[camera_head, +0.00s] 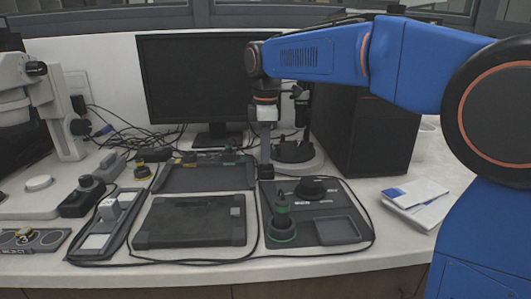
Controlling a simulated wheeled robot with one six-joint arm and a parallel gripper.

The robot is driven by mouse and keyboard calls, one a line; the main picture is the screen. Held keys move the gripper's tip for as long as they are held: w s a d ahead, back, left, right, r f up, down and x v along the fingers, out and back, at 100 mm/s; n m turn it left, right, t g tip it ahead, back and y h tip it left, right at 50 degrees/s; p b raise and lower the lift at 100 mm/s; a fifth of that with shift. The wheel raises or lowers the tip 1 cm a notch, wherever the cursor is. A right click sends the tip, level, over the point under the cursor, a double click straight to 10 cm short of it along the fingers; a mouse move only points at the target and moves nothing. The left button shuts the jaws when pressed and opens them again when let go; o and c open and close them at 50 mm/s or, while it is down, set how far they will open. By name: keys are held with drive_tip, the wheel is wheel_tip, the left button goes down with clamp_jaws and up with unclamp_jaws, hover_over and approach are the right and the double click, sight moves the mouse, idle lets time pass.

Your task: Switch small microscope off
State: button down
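A small dark microscope (294,152) with a round base stands at the back of the bench, between the monitor and the black computer case. My blue arm reaches in from the right, and my gripper (265,168) points down just left of and in front of this microscope. The gripper and wrist hide part of its left side. The gripper looks small and dark at the tip, and its finger gap cannot be made out. Nothing is clearly seen held in it. The switch of the small microscope cannot be made out.
A larger white microscope (64,128) stands at far left. A black monitor (190,85) and black computer case (365,128) stand behind. A dark control panel (311,229) with knobs and a flat dark box (190,222) lie in front, with loose cables. Papers (415,196) lie right.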

sight(267, 167)
drive_tip(key=shift+s+f, duration=0.2)
drive_tip(key=shift+f, duration=0.45)
drive_tip(key=shift+s, duration=0.6)
wheel_tip(267, 167, up, 15)
drive_tip(key=shift+r, duration=0.15)
idle(0.5)
drive_tip(key=shift+s+d+t, duration=0.2)
drive_tip(key=shift+s+t, duration=0.2)
drive_tip(key=shift+t, duration=0.1)
